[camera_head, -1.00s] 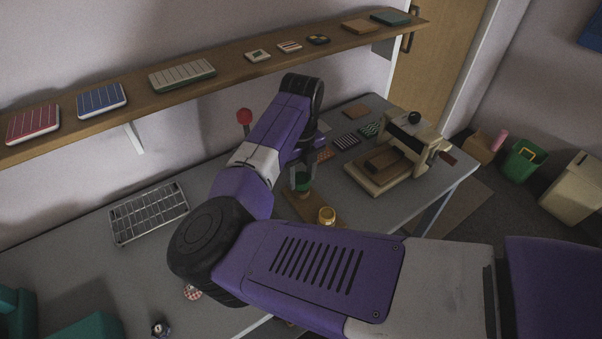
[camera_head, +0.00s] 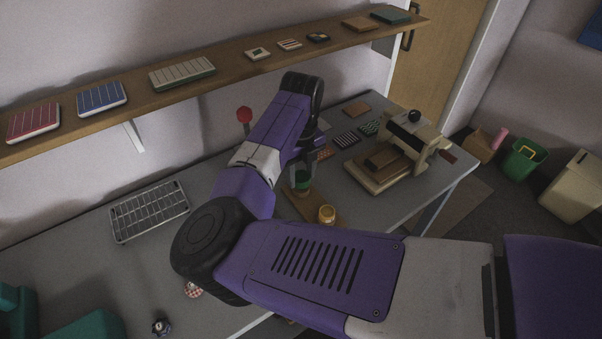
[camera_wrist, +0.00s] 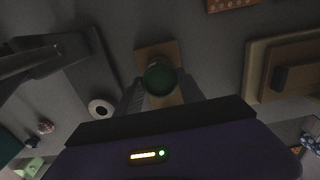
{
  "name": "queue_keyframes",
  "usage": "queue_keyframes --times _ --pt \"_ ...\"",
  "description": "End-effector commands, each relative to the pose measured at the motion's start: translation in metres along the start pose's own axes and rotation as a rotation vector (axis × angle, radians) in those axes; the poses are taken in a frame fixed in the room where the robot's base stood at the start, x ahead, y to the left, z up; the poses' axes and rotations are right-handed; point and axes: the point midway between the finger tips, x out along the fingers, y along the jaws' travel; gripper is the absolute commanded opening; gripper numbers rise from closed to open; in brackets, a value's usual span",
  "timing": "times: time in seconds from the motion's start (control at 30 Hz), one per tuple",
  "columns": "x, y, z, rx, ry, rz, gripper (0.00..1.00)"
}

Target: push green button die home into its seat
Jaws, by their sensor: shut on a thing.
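The green button die (camera_head: 302,178) is between the fingers of my gripper (camera_head: 301,172), upright over a narrow wooden board (camera_head: 312,207). In the wrist view the round green top of the die (camera_wrist: 160,78) sits between the two grey fingers (camera_wrist: 159,92), which are shut on it. The wooden board (camera_wrist: 148,52) shows below and behind it. The die's lower end and any seat under it are hidden, so I cannot tell how deep it sits. A gold cylinder (camera_head: 327,214) stands at the board's near end.
A beige hand-cranked press (camera_head: 395,155) stands to the right. A red knob (camera_head: 244,115) shows behind my arm. Several small patterned pieces (camera_head: 346,140) lie near the back. A compartment tray (camera_head: 150,211) lies left. A shelf (camera_head: 220,72) runs along the wall above.

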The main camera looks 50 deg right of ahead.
Motion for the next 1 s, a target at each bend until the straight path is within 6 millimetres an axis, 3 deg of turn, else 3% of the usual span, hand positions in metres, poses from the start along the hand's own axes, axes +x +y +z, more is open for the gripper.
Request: queue_keyframes --times 1.0 --pt "0.019 0.000 0.000 0.000 0.001 0.000 0.00"
